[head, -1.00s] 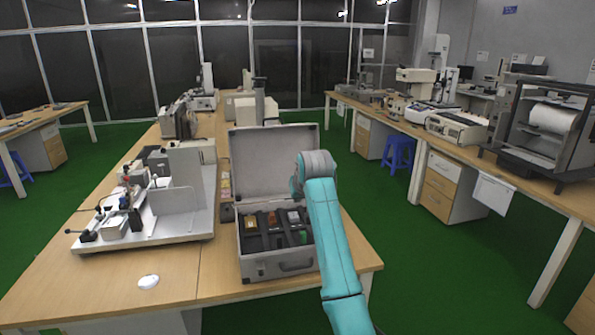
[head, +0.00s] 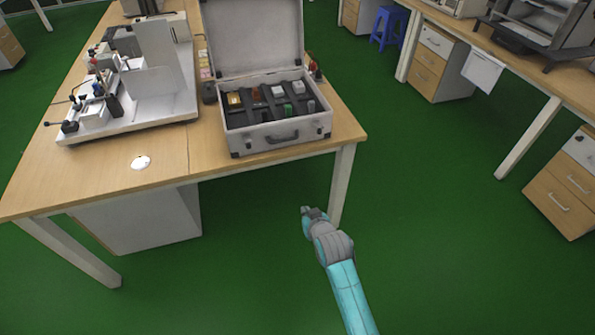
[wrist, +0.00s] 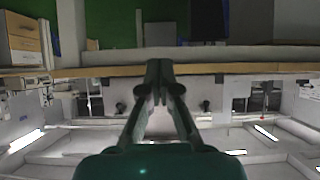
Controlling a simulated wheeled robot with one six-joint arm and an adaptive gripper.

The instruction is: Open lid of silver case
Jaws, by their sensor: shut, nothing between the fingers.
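The silver case (head: 280,134) stands on the near end of the wooden table in the head view. Its lid (head: 252,38) is up and leans back, with the top edge cut off by the frame. Inside are a dark insert and several small items (head: 278,92) in compartments. My arm's end is low in front of the table's right corner, apart from the case. My gripper (wrist: 160,68) shows in the wrist view with its two fingers together and nothing between them. The wrist picture is upside down, and I cannot make out the case in it.
A white instrument on a base plate (head: 150,105) stands left of the case. Green floor (head: 430,220) is open right of the table. A drawer cabinet (head: 560,190) stands at the far right.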

